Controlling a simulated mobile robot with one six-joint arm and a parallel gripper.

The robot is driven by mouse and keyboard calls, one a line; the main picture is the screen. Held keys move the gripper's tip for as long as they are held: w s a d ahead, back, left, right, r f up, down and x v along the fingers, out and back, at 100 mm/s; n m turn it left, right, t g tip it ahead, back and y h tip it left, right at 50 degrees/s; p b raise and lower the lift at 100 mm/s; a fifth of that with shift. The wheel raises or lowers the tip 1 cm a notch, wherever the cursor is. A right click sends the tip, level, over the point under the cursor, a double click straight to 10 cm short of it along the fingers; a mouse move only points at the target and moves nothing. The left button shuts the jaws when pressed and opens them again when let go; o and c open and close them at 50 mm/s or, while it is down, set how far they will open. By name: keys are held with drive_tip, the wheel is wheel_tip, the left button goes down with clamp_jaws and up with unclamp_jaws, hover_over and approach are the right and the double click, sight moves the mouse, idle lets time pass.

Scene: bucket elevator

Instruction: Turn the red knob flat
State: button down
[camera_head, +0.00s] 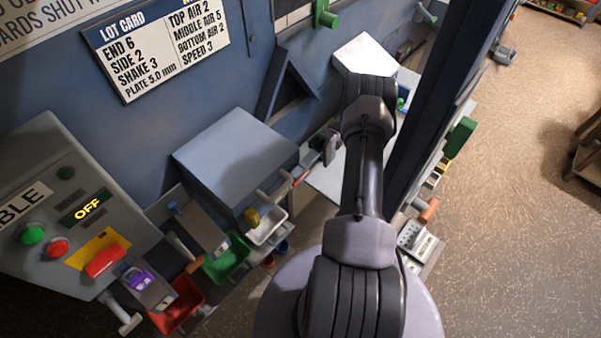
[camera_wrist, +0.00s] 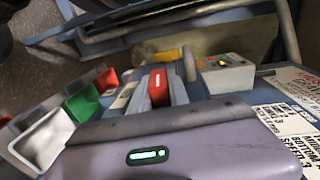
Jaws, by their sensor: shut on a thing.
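The red knob (camera_head: 103,262) sits on a yellow plate on the sloping grey control box at the lower left of the head view. It sits at a slant there. My gripper (camera_head: 302,174) is well to the right of it, beyond the grey housing. In the wrist view my gripper (camera_wrist: 160,88) has a red piece (camera_wrist: 158,86) between its fingers and is shut on it. What this piece is cannot be made out. The control box (camera_wrist: 225,72) shows small behind the fingers in the wrist view; the knob is too small there to tell its angle.
A grey housing (camera_head: 235,155) stands between my gripper and the control box. White (camera_head: 267,226), green (camera_head: 226,259) and red (camera_head: 177,306) bins line its front. The box also has a green button (camera_head: 33,235), a red button (camera_head: 57,248) and an OFF display (camera_head: 87,208). Open floor lies right.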

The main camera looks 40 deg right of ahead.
drive_tip(key=shift+s+f, duration=0.1)
drive_tip(key=c, duration=1.5)
unclamp_jaws()
drive_tip(key=shift+a, duration=0.1)
